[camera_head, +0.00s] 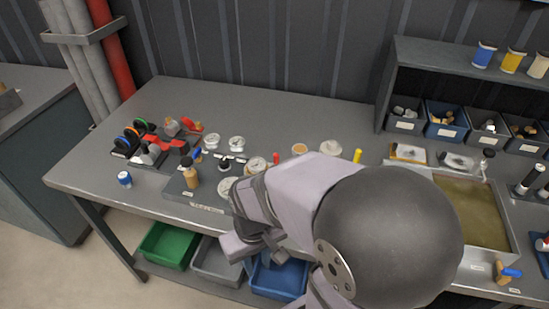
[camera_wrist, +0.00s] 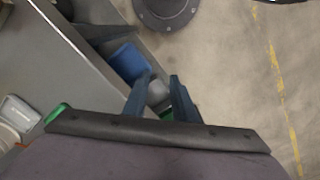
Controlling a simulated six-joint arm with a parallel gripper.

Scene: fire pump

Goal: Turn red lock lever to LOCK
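I cannot tell for sure which part is the red lock lever. A red handle-like piece (camera_head: 192,125) shows at the back left of the bench, and a small upright red piece (camera_head: 276,158) stands near its middle, partly behind my arm. No LOCK marking is readable. My gripper (camera_head: 252,247) is in front of the bench's front edge, above the lower bins, away from both red pieces. In the wrist view my gripper (camera_wrist: 162,80) points down at the floor and bins. Its two fingers stand apart with nothing visible between them. No red lever shows in the wrist view.
The grey bench (camera_head: 268,110) carries a dark panel (camera_head: 205,205) with a brass fitting (camera_head: 191,178), round gauges and valves. A blue-and-white can (camera_head: 124,179) stands left. A tray (camera_head: 465,205) is at right. Green (camera_head: 167,243) and blue (camera_head: 280,278) bins sit below.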

